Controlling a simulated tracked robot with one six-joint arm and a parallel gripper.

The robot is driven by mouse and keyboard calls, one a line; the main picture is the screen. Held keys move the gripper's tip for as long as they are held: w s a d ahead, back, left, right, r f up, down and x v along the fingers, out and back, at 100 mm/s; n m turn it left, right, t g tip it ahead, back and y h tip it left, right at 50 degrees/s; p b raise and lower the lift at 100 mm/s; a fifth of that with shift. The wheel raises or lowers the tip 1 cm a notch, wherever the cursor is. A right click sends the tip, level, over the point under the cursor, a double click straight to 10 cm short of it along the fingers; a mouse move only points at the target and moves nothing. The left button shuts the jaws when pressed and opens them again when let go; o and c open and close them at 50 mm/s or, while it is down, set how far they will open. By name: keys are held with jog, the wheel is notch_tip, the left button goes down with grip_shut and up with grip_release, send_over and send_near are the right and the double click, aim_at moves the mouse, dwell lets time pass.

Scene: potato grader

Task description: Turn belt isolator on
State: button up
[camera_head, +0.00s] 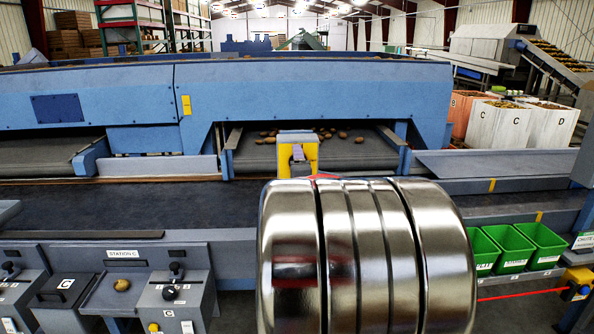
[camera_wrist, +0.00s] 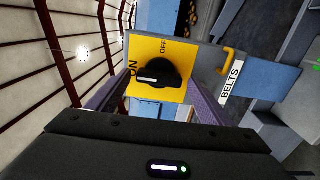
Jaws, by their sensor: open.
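The belt isolator is a black rotary knob (camera_wrist: 160,75) on a yellow plate (camera_wrist: 178,90), marked ON at its left and OFF above. The knob's white mark lies on its left side, toward ON. A BELTS label (camera_wrist: 231,82) is beside the plate. My gripper (camera_wrist: 160,90) is open, its purple fingers reaching toward the plate on either side of the knob. I cannot tell whether they touch it. In the head view the yellow plate (camera_head: 311,158) shows behind a small purple part of my gripper; my shiny arm hides what lies below.
A blue grading machine (camera_head: 330,95) with potatoes on its belt (camera_head: 360,158) spans the back. A dark conveyor (camera_head: 120,207) runs across the front. Green bins (camera_head: 515,246) stand at right, white crates (camera_head: 503,125) behind. A yellow handle (camera_wrist: 229,62) sits near the BELTS label.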

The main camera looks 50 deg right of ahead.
jog(key=v, duration=1.4)
jog(key=shift+w, duration=0.1)
dwell(0.5)
